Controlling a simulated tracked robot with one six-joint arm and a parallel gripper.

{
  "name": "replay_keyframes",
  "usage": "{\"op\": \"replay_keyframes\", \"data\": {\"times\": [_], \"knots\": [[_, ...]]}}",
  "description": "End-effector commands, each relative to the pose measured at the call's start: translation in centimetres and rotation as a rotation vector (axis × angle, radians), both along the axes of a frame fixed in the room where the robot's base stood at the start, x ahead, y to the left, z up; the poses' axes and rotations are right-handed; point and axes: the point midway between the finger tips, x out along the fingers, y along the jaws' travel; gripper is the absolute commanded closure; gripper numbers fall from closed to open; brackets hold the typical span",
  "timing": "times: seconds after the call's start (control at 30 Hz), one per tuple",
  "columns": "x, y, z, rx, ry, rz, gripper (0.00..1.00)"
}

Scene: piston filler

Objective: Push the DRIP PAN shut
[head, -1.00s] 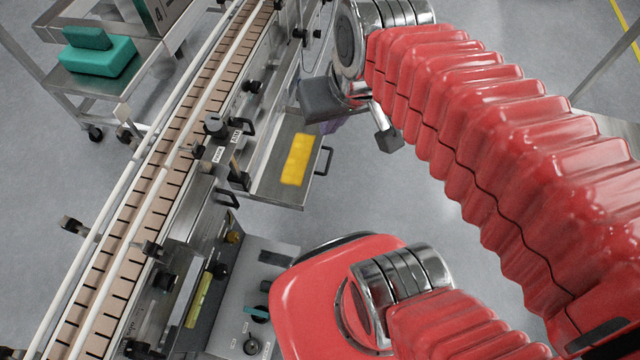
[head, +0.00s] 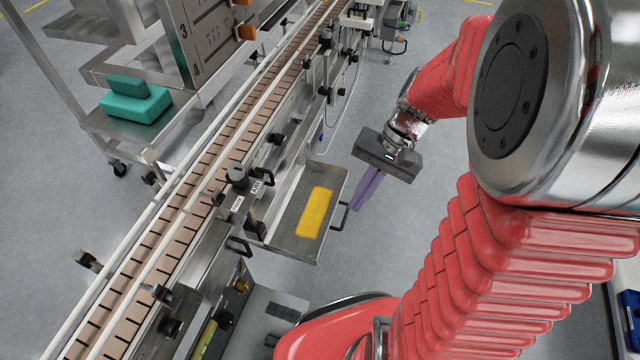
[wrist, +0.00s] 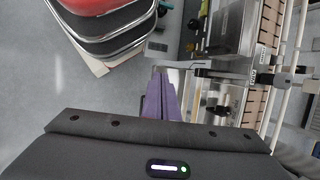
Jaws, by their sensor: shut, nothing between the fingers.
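The drip pan (head: 290,222) is a shallow metal tray standing out from the conveyor's side, with a yellow patch on its floor. Its dark handle (head: 341,216) is on the outer side, facing right. My gripper (head: 358,206) has purple fingers pointing down, shut and empty. In the head view it is just to the right of the pan, near the handle; I cannot tell whether it touches.
The conveyor (head: 205,180) runs diagonally behind the pan, with knobs and brackets along its side. A cart with a teal item (head: 135,103) stands at the left. The floor right of the pan is clear.

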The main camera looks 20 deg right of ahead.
Motion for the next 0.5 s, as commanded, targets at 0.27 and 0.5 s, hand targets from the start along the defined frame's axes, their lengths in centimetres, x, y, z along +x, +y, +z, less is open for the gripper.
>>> {"op": "replay_keyframes", "data": {"times": [0.27,0.5], "knots": [[0.7,-1.8,-4.0,0.162,0.127,-0.151,1.0],[1.1,-3.2,-7.3,0.308,0.217,-0.282,1.0]]}}
